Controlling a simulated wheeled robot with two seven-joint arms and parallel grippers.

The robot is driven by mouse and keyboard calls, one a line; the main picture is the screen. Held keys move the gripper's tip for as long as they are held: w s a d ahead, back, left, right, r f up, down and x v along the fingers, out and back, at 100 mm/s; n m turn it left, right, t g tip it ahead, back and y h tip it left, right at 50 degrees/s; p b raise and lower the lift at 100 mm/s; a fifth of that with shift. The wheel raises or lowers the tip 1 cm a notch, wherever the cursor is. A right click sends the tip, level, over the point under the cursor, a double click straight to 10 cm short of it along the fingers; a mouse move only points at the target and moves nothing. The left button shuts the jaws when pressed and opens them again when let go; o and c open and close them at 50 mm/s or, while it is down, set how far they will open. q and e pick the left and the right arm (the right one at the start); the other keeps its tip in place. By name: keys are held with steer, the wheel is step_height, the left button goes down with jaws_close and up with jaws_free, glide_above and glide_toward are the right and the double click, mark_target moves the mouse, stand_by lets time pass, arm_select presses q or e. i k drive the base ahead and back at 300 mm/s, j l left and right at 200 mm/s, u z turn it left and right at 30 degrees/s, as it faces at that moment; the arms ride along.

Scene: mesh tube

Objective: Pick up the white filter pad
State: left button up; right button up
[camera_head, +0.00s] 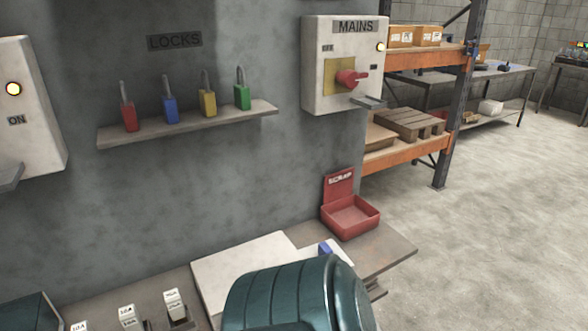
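I cannot make out a white filter pad for certain. A small blue piece (325,249) shows just behind the cylinder, by the white surface. Neither of my grippers is in view.
A red SCRAP tray (350,216) stands at the bench's back right. Small white labelled blocks (128,312) sit at the front left. Above, a shelf (190,125) holds several coloured padlocks, beside a MAINS box (345,65). Open floor (480,220) lies right.

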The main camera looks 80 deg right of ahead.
mark_target(328, 246)
steer(key=i+l, duration=0.15)
steer(key=i, duration=0.3)
steer(key=z, duration=3.3)
